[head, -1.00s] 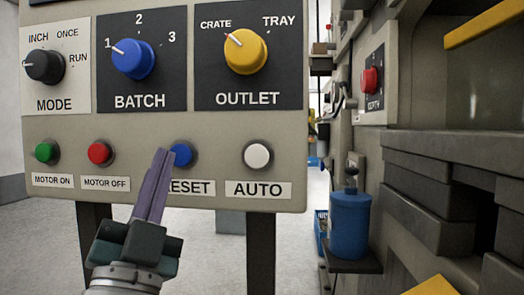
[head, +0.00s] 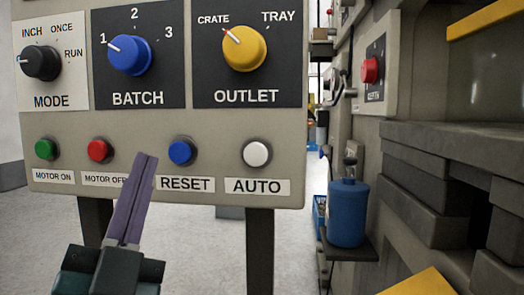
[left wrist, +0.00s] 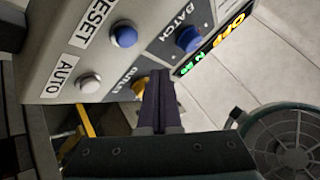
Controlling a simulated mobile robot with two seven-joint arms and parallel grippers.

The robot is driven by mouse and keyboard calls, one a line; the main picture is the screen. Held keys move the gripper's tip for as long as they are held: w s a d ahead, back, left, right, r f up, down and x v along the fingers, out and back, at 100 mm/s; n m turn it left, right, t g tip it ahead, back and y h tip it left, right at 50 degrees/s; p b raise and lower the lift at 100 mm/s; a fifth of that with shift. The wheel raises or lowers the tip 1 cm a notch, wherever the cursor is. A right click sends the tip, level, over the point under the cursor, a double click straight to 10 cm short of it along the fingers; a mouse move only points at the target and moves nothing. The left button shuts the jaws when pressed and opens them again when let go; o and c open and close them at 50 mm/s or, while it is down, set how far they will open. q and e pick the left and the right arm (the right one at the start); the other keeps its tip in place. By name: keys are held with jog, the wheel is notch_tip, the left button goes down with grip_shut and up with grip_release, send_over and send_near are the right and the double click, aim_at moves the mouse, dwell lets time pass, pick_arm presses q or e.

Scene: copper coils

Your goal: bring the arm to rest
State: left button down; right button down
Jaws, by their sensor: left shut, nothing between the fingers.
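My left gripper (head: 145,160) is shut and empty, its purple fingers pressed together. In the head view it stands in front of the lower part of the control panel (head: 220,128), its tips just below and between the red MOTOR OFF button (head: 100,150) and the blue RESET button (head: 182,151). It hides part of the MOTOR OFF label. In the left wrist view the shut fingers (left wrist: 160,75) point toward the panel, with the blue RESET button (left wrist: 124,35) and white AUTO button (left wrist: 90,82) to their left. Whether the tips touch the panel cannot be told. My right gripper is not in view.
A blue canister (head: 348,213) stands on a bracket at right, beside grey machinery.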

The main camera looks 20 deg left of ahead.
pick_arm(q)
jog(key=w+d+f+m+g+h+p, duration=0.2)
jog(key=d+m+g+h+p, duration=0.2)
jog(key=d+g+h+p, duration=0.7)
jog(key=s+a+r+n+g+y+p, duration=0.1)
jog(key=s+a+n+g+p, duration=0.35)
jog(key=s, duration=0.65)
jog(key=s+a+r+n+g+y+p, duration=0.1)
jog(key=s+g+p, duration=0.55)
jog(key=s, duration=0.35)
notch_tip(320, 180, up, 35)
jog(key=p, duration=3.5)
jog(key=shift+d, duration=0.2)
